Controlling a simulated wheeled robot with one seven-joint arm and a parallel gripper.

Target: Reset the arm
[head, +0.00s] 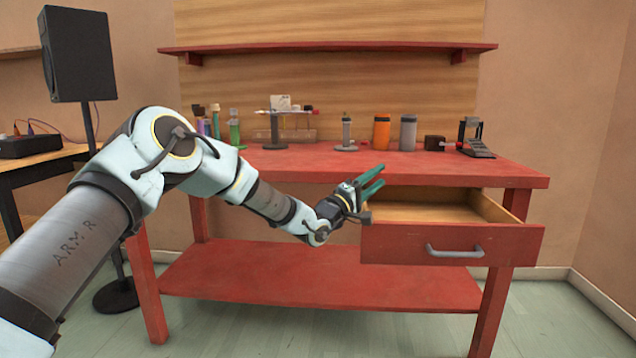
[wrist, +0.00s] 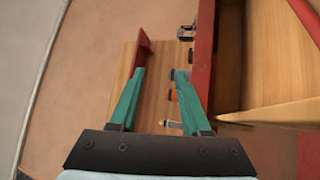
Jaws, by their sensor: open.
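My arm reaches in from the left in the head view. My gripper (head: 371,181) has green fingers and is open and empty. It is at the front edge of the red workbench (head: 330,166), just left of the open drawer (head: 420,245). In the wrist view my gripper (wrist: 156,90) shows its two green fingers spread apart with nothing between them. The drawer's wooden inside (wrist: 275,60) lies close on the right in that view. The drawer is pulled out and looks empty where I see into it.
On the bench stand an orange container (head: 381,132), a grey container (head: 408,132), a small stand (head: 346,135), a rack with tubes (head: 286,125) and a black device (head: 474,138). A black speaker (head: 77,55) stands at left. A red shelf (head: 330,46) hangs above the bench.

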